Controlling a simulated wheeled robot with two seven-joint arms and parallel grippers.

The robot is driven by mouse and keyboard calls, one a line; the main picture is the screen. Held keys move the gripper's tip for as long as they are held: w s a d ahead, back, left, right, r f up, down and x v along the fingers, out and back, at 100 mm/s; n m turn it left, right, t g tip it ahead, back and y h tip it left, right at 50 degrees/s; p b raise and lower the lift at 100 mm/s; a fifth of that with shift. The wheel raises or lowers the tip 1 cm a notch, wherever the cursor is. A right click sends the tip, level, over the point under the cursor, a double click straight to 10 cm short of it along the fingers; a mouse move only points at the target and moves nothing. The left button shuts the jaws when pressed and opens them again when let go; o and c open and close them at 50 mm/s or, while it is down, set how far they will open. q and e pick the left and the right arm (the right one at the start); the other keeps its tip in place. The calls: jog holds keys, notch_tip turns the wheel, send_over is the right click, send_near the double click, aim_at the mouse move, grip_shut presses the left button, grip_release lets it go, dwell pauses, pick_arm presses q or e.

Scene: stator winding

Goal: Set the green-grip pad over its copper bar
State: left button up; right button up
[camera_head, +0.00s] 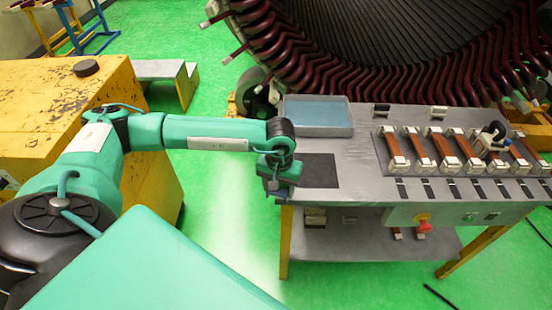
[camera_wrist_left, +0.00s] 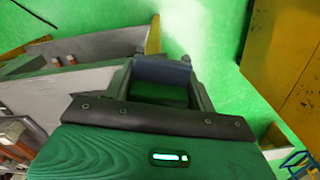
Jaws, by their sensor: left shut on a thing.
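My left gripper (camera_head: 274,183) is at the table's left front corner, beside the dark mat (camera_head: 318,171). In the left wrist view, the left gripper (camera_wrist_left: 165,75) is shut on a dark blue-grey piece (camera_wrist_left: 160,71) with dark green below it. I take this piece for the green-grip pad, though the fingers hide part of it. In the head view it is too small to tell. Several copper bars (camera_head: 420,149) lie side by side in the rack on the table's right half, well to the right of the gripper. I cannot tell which bar belongs to the pad.
A grey tray (camera_head: 318,131) with a blue inside stands at the table's back left. A white and dark device (camera_head: 493,136) sits on the bars at the right. A red button (camera_head: 424,226) is on the table front. The large wound stator (camera_head: 390,45) stands behind.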

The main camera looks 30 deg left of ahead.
pick_arm(q)
jog(key=s+d+f+m, duration=0.2)
jog(key=s+d+f, duration=0.4)
jog(key=s+d, duration=0.1)
jog(key=shift+s+f+m, duration=0.35)
jog(key=shift+f+m, duration=0.05)
jog(key=shift+d, duration=0.1)
